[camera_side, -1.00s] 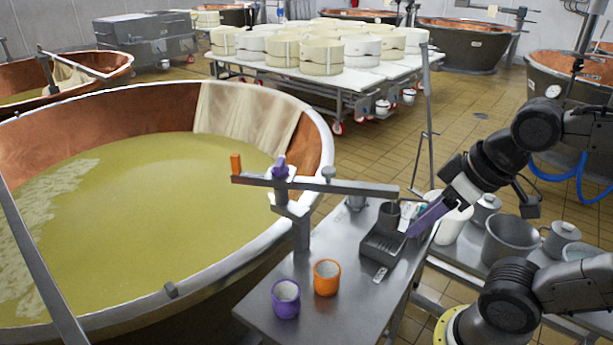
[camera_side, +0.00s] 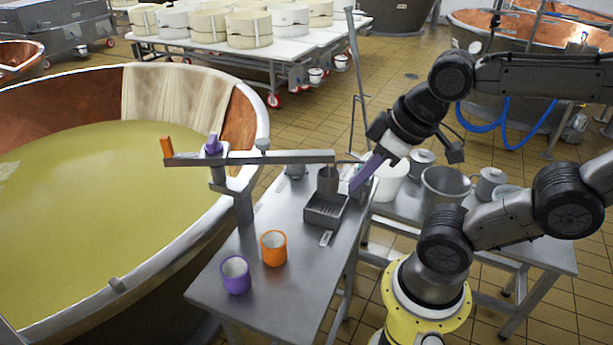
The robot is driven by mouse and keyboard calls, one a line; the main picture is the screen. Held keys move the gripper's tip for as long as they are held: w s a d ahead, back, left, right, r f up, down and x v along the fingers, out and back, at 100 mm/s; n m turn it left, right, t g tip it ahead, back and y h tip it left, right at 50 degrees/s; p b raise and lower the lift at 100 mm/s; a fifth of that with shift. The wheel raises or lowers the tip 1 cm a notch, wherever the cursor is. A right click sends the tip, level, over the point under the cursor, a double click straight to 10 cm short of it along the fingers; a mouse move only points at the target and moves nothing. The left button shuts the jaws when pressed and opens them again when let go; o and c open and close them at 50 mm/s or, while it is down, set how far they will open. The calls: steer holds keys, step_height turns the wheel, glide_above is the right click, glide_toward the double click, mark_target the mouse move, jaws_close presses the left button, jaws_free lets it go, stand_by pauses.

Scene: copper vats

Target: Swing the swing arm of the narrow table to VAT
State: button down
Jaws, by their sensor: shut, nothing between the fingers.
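The narrow table (camera_side: 265,305) stands beside the big copper vat (camera_side: 245,120). Its swing arm (camera_side: 290,157) is a flat grey bar on a post (camera_side: 244,207) at the table's vat side. The bar's left part, with an orange end piece (camera_side: 166,148) and a purple piece (camera_side: 213,145), reaches over the vat. Contact cannot be told.
A purple mug (camera_side: 235,275) and an orange mug (camera_side: 273,248) stand on the table's near part. A white bucket (camera_side: 388,182) and metal pots (camera_side: 443,187) stand on a second table at right. A thin upright rod (camera_side: 358,80) rises behind my gripper.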

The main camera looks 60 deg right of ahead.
steer(key=d+f+n+g+h, duration=0.65)
steer(key=n+g, duration=0.25)
steer(key=n, duration=0.9)
steer(key=w+a+f+n+t+h, duration=0.25)
steer(key=f+n+h, duration=0.3)
steer(key=n, duration=0.35)
steer(key=w+a+f+n+t+h, duration=0.2)
steer(key=a+f+n+t+h, duration=0.25)
steer(key=n, duration=0.55)
steer(key=w+d, duration=0.2)
steer(key=d, duration=0.4)
steer(key=w+d+g+h, duration=0.1)
steer(key=w+d, duration=0.2)
steer(key=d, duration=0.4)
steer(key=shift+d, duration=0.3)
steer(key=shift+f, duration=0.1)
